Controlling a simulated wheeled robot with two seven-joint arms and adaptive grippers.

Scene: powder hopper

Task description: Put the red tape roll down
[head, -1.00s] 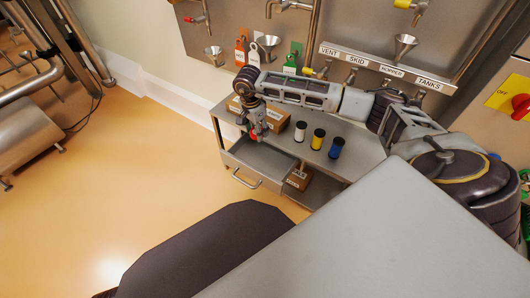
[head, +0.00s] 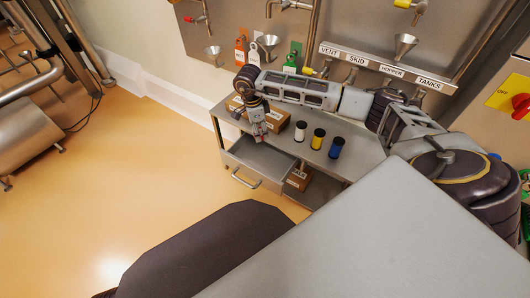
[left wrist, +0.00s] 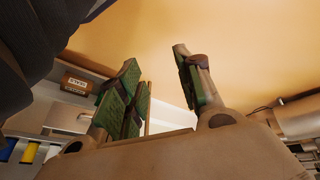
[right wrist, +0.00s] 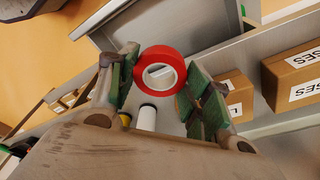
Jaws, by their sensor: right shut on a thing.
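The red tape roll (right wrist: 160,52) sits between the fingers of my right gripper (right wrist: 163,70) in the right wrist view, its open ring facing the camera. The gripper is shut on it. In the head view my right gripper (head: 260,138) hangs over the steel cart, near the back edge of its open drawer; the roll is mostly hidden there. I cannot tell whether the roll touches a surface. My left gripper (left wrist: 155,65) shows only in the left wrist view, with its fingers apart and nothing between them, above the floor.
The cart top (head: 350,165) carries white (head: 300,131), yellow (head: 318,138) and blue (head: 336,147) rolls or spools. Cardboard boxes (right wrist: 293,75) stand beside the right gripper. The open drawer (head: 262,157) looks empty. A smaller box (head: 298,180) sits lower down.

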